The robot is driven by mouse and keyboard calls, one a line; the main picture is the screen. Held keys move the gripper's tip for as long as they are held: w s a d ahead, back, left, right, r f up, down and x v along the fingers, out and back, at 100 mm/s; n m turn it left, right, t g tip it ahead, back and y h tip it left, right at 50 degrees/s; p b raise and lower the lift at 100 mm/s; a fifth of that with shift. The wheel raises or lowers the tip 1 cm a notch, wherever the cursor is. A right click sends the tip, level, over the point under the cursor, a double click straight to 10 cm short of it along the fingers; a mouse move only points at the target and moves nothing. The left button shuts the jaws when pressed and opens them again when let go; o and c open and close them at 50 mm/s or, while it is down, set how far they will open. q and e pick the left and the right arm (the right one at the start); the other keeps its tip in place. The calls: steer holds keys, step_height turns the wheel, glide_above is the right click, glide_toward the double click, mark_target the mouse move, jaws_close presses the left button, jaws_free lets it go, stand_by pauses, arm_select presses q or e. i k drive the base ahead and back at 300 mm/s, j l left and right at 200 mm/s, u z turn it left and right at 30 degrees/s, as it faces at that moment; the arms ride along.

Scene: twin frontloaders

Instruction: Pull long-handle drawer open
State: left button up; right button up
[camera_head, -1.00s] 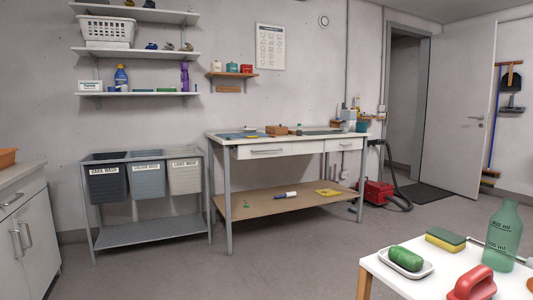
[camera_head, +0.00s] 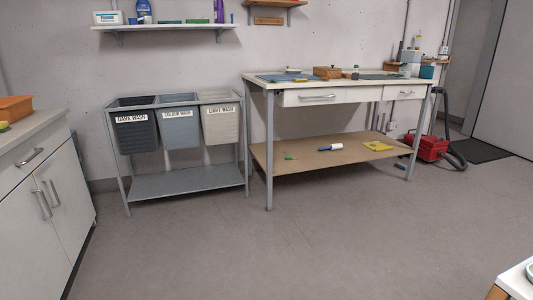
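The workbench (camera_head: 290,84) stands against the back wall with two white drawers under its top. The wider drawer (camera_head: 345,98) on the left has a long bar handle (camera_head: 318,97). The narrower drawer (camera_head: 418,93) on the right has a shorter handle (camera_head: 406,93). Both drawers look shut. Neither of my grippers shows in the view.
A rack of laundry bins (camera_head: 181,127) stands left of the bench. A white cabinet (camera_head: 45,185) with an orange box on top is at the left edge. A red vacuum (camera_head: 428,147) sits right of the bench. A white table corner (camera_head: 520,282) is at the lower right. The floor between is clear.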

mark_target(304, 91)
steer(key=i+j+u, duration=0.25)
steer(key=i, duration=0.5)
steer(key=i+j+u, duration=0.1)
steer(key=i+u, duration=0.15)
steer(key=i, duration=0.55)
steer(key=i+l, duration=0.25)
steer(key=i, duration=0.2)
steer(key=i+l+z, duration=0.1)
steer(key=i, duration=0.35)
steer(key=i+l+z, duration=0.1)
steer(key=i+l, duration=0.2)
steer(key=i, duration=0.15)
